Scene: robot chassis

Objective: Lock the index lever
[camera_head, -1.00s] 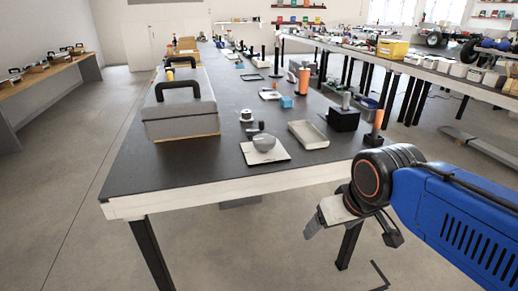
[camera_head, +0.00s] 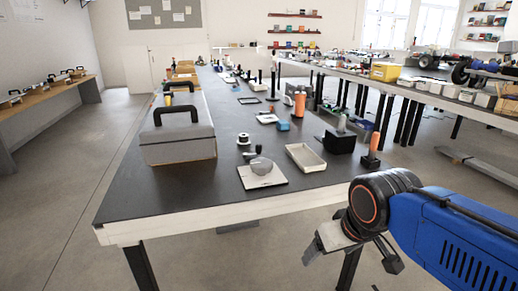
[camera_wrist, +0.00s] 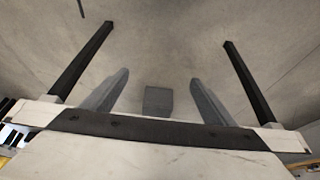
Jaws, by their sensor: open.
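A white square plate (camera_head: 270,183) lies flat near the front of the dark-topped table. It carries a grey round part (camera_head: 260,166) with a small dark-knobbed arm beside it, which looks like the index lever. It is too small to tell whether the lever is locked. My gripper (camera_head: 352,256) is open and empty, right of and nearer than the plate, in front of the table's front edge. In the wrist view, my gripper's two grey fingers (camera_wrist: 160,80) stand apart with nothing between them. The plate and lever do not show there.
The table (camera_head: 130,185) has a pale front edge. A grey case (camera_head: 178,140) with a black handle stands left of the plate. A shallow tray (camera_head: 305,158), a black block (camera_head: 340,141) and an orange-handled item (camera_head: 374,143) stand right. Open floor lies left of the table.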

